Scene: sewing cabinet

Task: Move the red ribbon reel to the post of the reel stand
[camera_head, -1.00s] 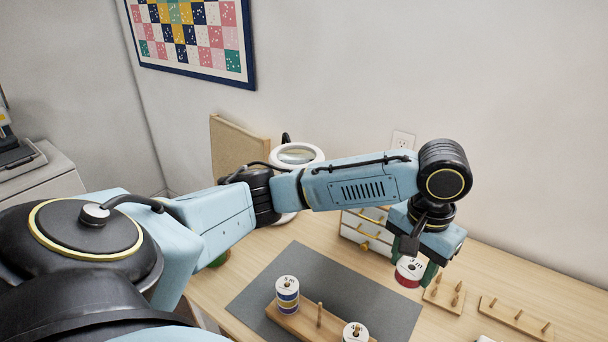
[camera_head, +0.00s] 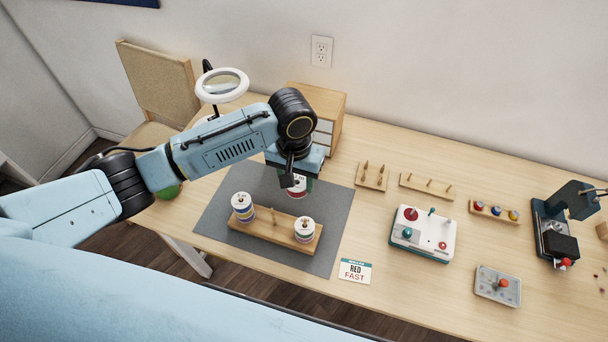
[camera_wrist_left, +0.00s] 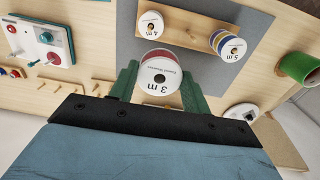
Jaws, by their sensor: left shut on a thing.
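The red ribbon reel (camera_head: 299,188) has a white top face, which reads "3 m" in the left wrist view (camera_wrist_left: 160,77). My left gripper (camera_head: 297,182) is shut on it, with a green finger on each side of the reel. The reel is held above the grey mat, behind the reel stand. The reel stand (camera_head: 255,227) is a wooden bar with a bare middle post (camera_head: 274,216). A reel with blue and yellow bands (camera_head: 243,206) sits at its left end and another white-topped reel (camera_head: 305,230) at its right end. My right gripper is out of view.
The grey mat (camera_head: 325,255) lies under the stand. Small peg racks (camera_head: 371,177) and a white control box (camera_head: 423,236) stand to the right. A ring magnifier (camera_head: 222,86) and a drawer cabinet (camera_head: 320,105) stand behind. A card reading "RED FAST" (camera_head: 355,270) lies in front.

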